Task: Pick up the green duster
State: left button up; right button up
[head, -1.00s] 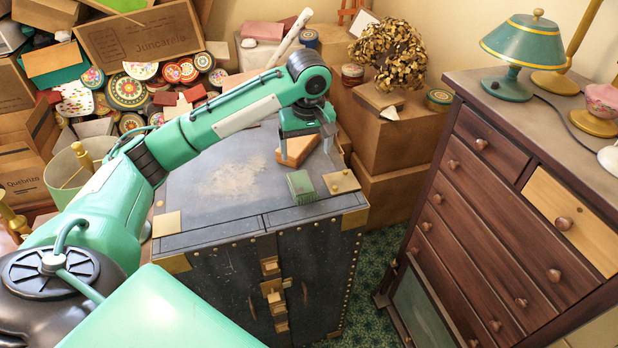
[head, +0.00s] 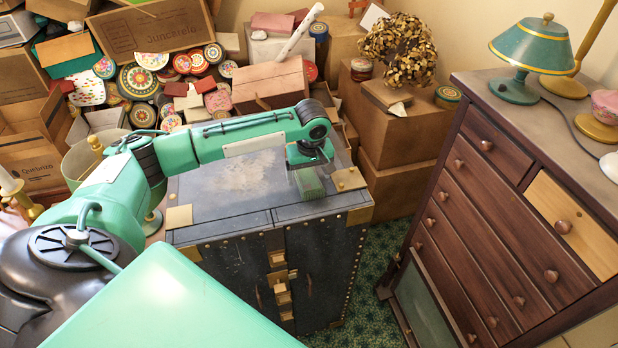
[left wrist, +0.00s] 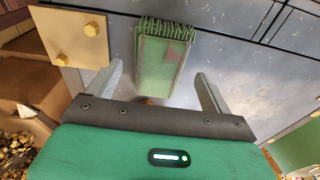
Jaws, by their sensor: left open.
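The green duster (head: 310,184) lies on the dark trunk (head: 245,195), near its front right corner. In the left wrist view the duster (left wrist: 160,60) is a pale green block with a ridged green edge at the far end. My left gripper (head: 312,168) is open just above it, and its wrist hides part of the duster in the head view. In the left wrist view the two grey fingers of the gripper (left wrist: 158,75) stand either side of the duster's near part, with a gap on both sides. My right gripper is not in view.
A brass corner plate (left wrist: 75,38) with studs is left of the duster in the left wrist view. Cardboard boxes (head: 395,135) stand behind the trunk. A dark wooden dresser (head: 490,215) with a green lamp (head: 535,50) is at right. The trunk's left top is clear.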

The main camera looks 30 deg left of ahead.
aim_at(309, 179)
pick_arm(q)
jog(key=shift+w+f, duration=0.1)
jog(key=shift+f, duration=0.7)
jog(key=c, duration=1.1)
jog(key=shift+r, duration=0.1)
jog(key=shift+r+b, duration=1.8)
jog(key=shift+r, duration=8.15)
